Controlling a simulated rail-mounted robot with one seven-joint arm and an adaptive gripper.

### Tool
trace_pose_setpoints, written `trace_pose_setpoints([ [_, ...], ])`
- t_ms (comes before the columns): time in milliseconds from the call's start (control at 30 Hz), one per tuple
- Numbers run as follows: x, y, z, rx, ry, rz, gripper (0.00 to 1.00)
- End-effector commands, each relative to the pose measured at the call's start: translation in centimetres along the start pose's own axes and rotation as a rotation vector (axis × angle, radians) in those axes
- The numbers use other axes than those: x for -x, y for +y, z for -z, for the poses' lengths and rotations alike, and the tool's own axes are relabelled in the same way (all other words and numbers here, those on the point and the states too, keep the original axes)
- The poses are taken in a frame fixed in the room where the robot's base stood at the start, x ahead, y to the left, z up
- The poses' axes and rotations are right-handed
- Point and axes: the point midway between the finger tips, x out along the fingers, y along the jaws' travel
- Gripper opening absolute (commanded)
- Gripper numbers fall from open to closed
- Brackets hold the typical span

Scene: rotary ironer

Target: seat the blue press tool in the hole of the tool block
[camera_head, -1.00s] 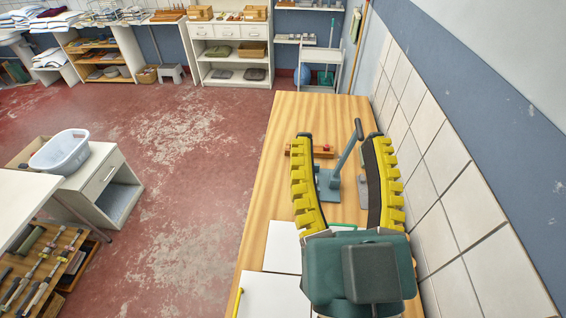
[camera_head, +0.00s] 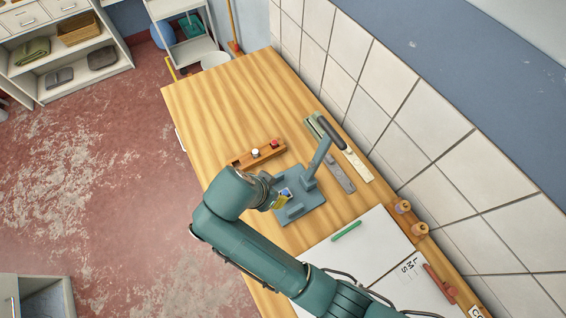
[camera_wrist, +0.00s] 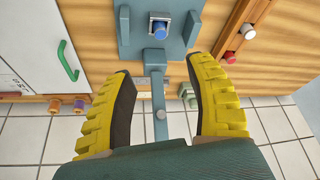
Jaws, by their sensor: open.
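The blue press tool (camera_wrist: 160,30) shows in the wrist view as a short blue cylinder at a square grey fitting on the press (camera_wrist: 128,35). The press also shows in the head view (camera_head: 315,199), with its lever raised. The tool block (camera_head: 244,161) is a wooden bar behind the press with a white and a red knob on it; it also shows at the right of the wrist view (camera_wrist: 240,14). My gripper (camera_wrist: 160,70) is open and empty above the press, with the grey lever seen between its yellow fingers. In the head view my arm mostly hides it.
A white board (camera_head: 352,255) with a green handle (camera_head: 346,231) lies at the near side. Grey and cream bars (camera_head: 338,172) lie right of the press. Wooden spools (camera_head: 403,206) stand by the tiled wall. The far end of the bench is clear.

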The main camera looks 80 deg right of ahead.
Motion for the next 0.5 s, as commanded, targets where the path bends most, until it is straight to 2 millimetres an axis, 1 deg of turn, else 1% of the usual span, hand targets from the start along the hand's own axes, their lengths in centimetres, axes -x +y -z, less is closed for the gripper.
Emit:
trace_pose_setpoints([
  [67,-0.7,0.4,0.1,-0.019,0.005,-0.023,0.55],
  [300,-3.1,0.3,0.0,-0.018,0.003,-0.017,0.55],
  [333,-3.6,0.3,-0.1,-0.017,0.003,-0.018,0.55],
  [400,-5.9,0.3,-0.3,-0.018,0.003,-0.017,0.55],
  [500,-7.9,0.3,-0.3,-0.017,0.002,-0.016,0.55],
])
